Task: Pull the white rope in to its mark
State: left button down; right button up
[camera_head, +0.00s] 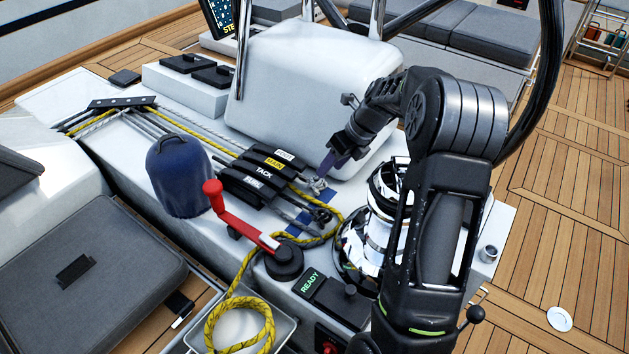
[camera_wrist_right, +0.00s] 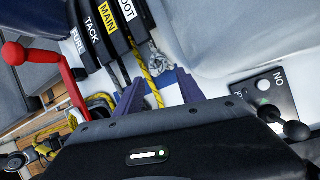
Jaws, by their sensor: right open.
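The white rope (camera_head: 317,185) shows as a short whitish-grey length beyond the clutches in the head view. In the right wrist view, the white rope (camera_wrist_right: 153,73) comes out from the clutch labelled FOOT and lies between my finger tips. My right gripper (camera_head: 326,167) is open, its purple fingers pointing down beside the bank of clutches. In the right wrist view its two fingers (camera_wrist_right: 158,92) stand apart on either side of the rope, not closed on it. I cannot tell how far above the deck they are. My left gripper is in neither view.
Black clutches (camera_head: 262,172) stand left of my gripper. A red winch handle (camera_head: 236,220) and yellow rope (camera_head: 285,236) lie nearer. A chrome winch (camera_head: 377,225) is partly behind my arm. A blue bag (camera_head: 178,176) stands left, a READY panel (camera_head: 318,290) in front.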

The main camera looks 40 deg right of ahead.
aim_at(320, 181)
jog(key=x, duration=0.8)
jog(key=shift+a, duration=0.1)
jog(key=shift+c, duration=0.4)
grip_shut()
dwell(0.4)
